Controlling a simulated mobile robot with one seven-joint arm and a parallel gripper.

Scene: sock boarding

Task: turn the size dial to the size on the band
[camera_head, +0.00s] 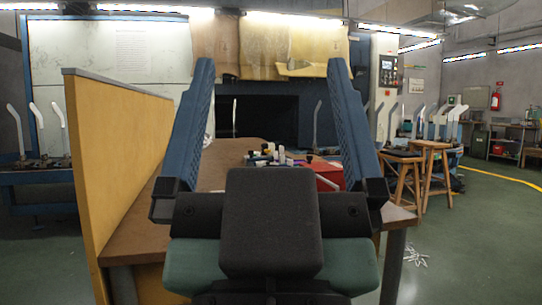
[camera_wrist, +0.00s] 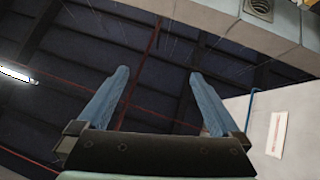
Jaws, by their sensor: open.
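My gripper (camera_head: 271,65) is raised in front of the head camera, its two blue ribbed fingers spread wide with nothing between them. In the wrist view my gripper (camera_wrist: 158,72) also shows open and empty, pointing up at the ceiling. I cannot make out the size dial or the band in either view. A grey cabinet with a control panel (camera_head: 388,70) stands at the back right, too far to read its markings. Small mixed items (camera_head: 280,155) lie on the brown table (camera_head: 130,232), partly hidden behind my gripper.
A yellow board (camera_head: 120,150) stands upright along the table's left side. A red container (camera_head: 328,176) is on the table behind the right finger. Wooden stools (camera_head: 432,146) stand at right. White leg forms (camera_head: 18,128) stand at left. Green floor (camera_head: 475,240) is open at right.

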